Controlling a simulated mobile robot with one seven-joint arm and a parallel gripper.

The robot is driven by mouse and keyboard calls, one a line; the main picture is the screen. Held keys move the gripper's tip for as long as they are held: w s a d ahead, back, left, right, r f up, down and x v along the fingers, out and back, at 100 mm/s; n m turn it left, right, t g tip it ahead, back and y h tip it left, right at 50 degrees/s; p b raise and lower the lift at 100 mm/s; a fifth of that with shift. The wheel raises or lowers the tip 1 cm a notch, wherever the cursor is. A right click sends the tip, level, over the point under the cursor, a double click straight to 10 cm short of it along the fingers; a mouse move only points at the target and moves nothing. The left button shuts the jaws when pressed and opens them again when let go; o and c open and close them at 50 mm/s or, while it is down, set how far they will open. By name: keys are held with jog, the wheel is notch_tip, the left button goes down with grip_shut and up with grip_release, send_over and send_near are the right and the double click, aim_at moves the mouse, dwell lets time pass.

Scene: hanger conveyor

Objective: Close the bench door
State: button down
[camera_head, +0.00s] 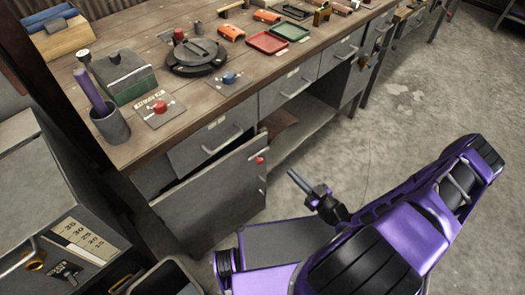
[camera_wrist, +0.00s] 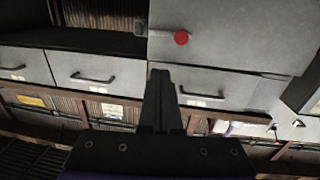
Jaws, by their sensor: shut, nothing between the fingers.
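The bench door (camera_head: 205,195) is a grey metal panel standing open below the wooden workbench, swung out from the cabinet front. A small red knob (camera_head: 260,160) is near its upper free edge. In the wrist view the door (camera_wrist: 240,42) fills the upper right, with its red knob (camera_wrist: 181,38) beside a small grey latch piece. My gripper (camera_head: 292,174) is shut and empty, to the right of the door's free edge and apparently apart from it. In the wrist view my gripper (camera_wrist: 160,75) points up, just below the knob in the picture.
The open compartment (camera_head: 305,130) shows dark behind the door. Grey drawers (camera_head: 288,88) with bar handles run under the bench top (camera_head: 150,50), which carries trays, a round black device and tools. A grey cabinet (camera_head: 40,190) stands close at left. The floor (camera_head: 400,100) at right is clear.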

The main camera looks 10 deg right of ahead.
aim_at(262, 143)
jog(key=x, duration=1.4)
jog(key=shift+a+r, duration=0.1)
jog(key=shift+r, duration=0.15)
jog(key=shift+w+a+f+b, duration=0.15)
jog(key=shift+w+f+b, duration=0.1)
jog(key=shift+b, duration=0.1)
jog(key=w+b, duration=0.1)
jog(key=w+a+n+y+b, duration=0.1)
jog(key=w+b, duration=0.1)
jog(key=shift+a+g+y, duration=0.3)
jog(key=shift+g+y, duration=0.1)
jog(key=shift+w+a+r, duration=0.1)
jog(key=shift+w+a, duration=0.1)
jog(key=shift+w, duration=0.1)
jog(key=shift+w+a+r+n, duration=0.15)
jog(key=shift+w+r+n, duration=0.05)
jog(key=shift+r+n, duration=0.15)
jog(key=shift+s+f+b, duration=0.1)
jog(key=shift+f+b, duration=0.05)
jog(key=shift+b, duration=0.2)
